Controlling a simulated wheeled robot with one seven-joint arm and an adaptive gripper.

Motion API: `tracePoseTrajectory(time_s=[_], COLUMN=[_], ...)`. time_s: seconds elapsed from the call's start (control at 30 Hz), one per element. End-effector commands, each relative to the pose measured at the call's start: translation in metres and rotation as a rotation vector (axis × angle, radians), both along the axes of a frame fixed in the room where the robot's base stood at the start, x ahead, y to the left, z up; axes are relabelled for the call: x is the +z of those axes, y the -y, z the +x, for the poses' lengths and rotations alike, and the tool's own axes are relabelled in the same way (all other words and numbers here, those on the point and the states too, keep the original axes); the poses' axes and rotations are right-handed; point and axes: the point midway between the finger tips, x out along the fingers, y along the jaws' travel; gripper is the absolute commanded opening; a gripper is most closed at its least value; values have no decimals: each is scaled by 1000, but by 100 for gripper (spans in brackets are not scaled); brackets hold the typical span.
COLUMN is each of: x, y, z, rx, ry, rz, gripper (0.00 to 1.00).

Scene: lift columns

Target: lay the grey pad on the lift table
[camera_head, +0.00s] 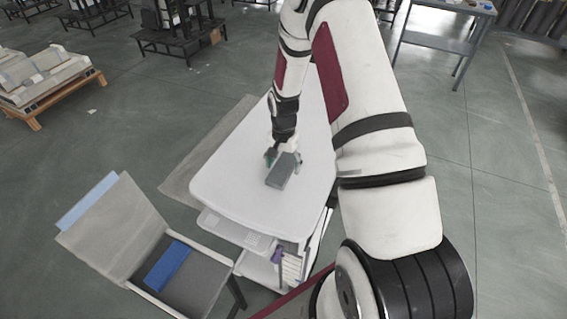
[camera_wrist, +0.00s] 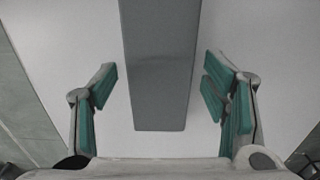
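The grey pad (camera_head: 283,171) is a grey slab at the white table (camera_head: 235,178), below my gripper (camera_head: 283,156). I cannot tell whether it rests on the top or stands a little above it. The white table is the only lift-table-like surface close by. In the wrist view the grey pad (camera_wrist: 160,65) runs from the top edge down between the green-lined fingers of my gripper (camera_wrist: 160,88). The fingers are spread wide, with a gap on both sides of the pad, so the gripper is open and not holding it.
A chair (camera_head: 110,222) with a blue piece (camera_head: 167,266) on its seat stands front left. Shelves with items (camera_head: 290,265) sit under the table. A pallet (camera_head: 45,85) is at far left, and a blue-grey table (camera_head: 445,8) at back right. The white top around the pad is clear.

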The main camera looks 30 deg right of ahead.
Motion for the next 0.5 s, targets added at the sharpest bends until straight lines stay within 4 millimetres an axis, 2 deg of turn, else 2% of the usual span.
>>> tracePoseTrajectory(time_s=[0.3, 0.5], x=[2, 22], y=[0, 1], z=[0, 2], rx=[0, 0], ry=[0, 4], rz=[0, -2], gripper=[71, 71])
